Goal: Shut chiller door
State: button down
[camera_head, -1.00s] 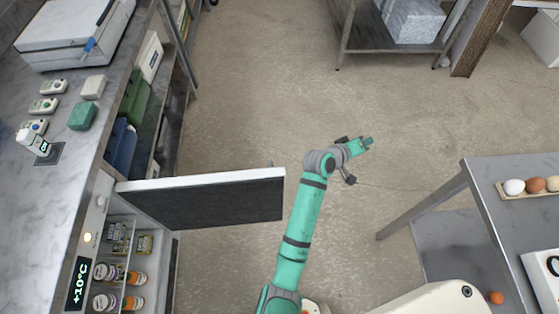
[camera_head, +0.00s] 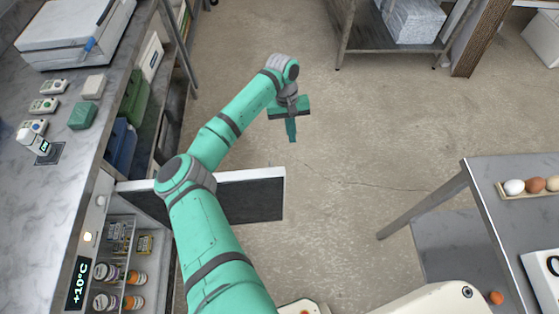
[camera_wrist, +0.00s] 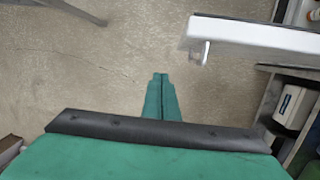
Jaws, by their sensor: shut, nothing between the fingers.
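The chiller door (camera_head: 255,199) stands wide open, sticking out from the counter into the aisle, with a white top edge and a dark inner face. Part of it is hidden behind my arm. In the wrist view the door's white edge (camera_wrist: 255,34) is at the upper right, with a small pale handle (camera_wrist: 200,52) on it. The open chiller (camera_head: 118,262) shows shelves of jars and small boxes, and a display reading +10°C. My gripper (camera_head: 292,138) is shut and empty, pointing down beyond the door's far side. In the wrist view its closed fingers (camera_wrist: 160,78) are apart from the door.
The counter (camera_head: 70,190) on the left bears a scale-like device and small boxes. Open shelves under it hold green and blue bins. A metal table (camera_head: 500,210) with eggs stands at right. The floor (camera_head: 370,140) between is clear.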

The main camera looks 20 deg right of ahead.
jog(key=w+a+r+y, duration=0.1)
jog(key=w+a+r, duration=0.1)
jog(key=a, duration=0.3)
jog(key=s+a+f, duration=0.1)
jog(key=s+f, duration=0.5)
jog(key=f, duration=0.3)
jog(key=shift+s+f+n, duration=0.2)
jog(key=shift+s+n, duration=0.05)
jog(key=shift+n, duration=0.05)
jog(key=shift+s+a, duration=0.15)
